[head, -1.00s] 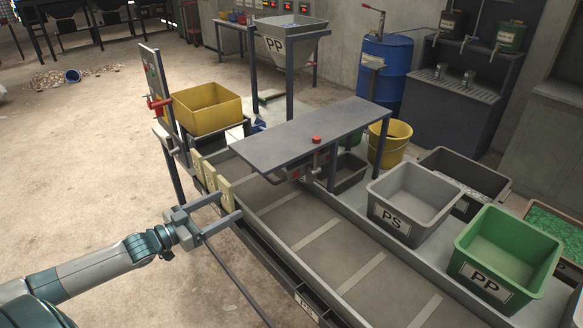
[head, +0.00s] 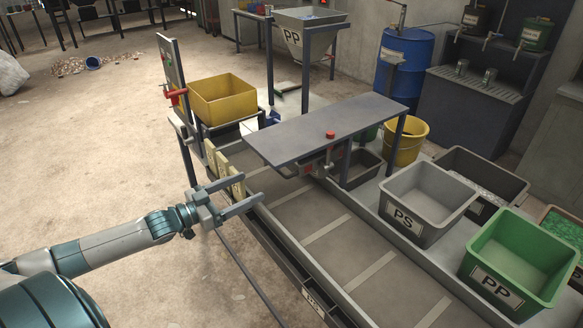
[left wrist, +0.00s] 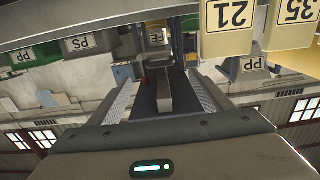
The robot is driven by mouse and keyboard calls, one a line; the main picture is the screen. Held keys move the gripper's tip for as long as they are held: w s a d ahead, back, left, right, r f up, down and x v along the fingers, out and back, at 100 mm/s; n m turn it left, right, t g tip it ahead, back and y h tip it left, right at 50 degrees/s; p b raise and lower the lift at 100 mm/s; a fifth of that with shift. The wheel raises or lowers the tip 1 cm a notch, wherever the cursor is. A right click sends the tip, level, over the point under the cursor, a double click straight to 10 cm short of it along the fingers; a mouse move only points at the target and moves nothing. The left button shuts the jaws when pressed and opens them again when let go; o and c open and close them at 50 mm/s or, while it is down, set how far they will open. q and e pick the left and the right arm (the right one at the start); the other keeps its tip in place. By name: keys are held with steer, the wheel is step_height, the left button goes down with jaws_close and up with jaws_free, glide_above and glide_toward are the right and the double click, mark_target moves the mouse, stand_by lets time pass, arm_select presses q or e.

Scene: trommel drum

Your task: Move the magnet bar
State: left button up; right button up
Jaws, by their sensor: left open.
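I cannot single out the magnet bar with certainty. A grey fixture with red parts (head: 310,169) sits under the edge of the flat grey panel (head: 325,128) over the belt, mostly hidden by it. My left gripper (head: 260,188) is open and empty, beside the near rim of the belt, just in front of pale yellow tags (head: 225,170). In the left wrist view its two ridged fingers (left wrist: 163,97) are apart. A pale grey bar-like shape (left wrist: 163,92) shows between them, apparently beyond the fingertips. My right gripper is not in view.
Yellow tags marked 21 (left wrist: 228,18) and 35 (left wrist: 297,15) hang close to the gripper. A yellow box (head: 222,98) stands behind.

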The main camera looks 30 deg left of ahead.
mark_target(292, 167)
arm_select(q)
steer(key=shift+p+x, duration=2.2)
steer(key=shift+x, duration=5.95)
steer(key=shift+r, duration=0.1)
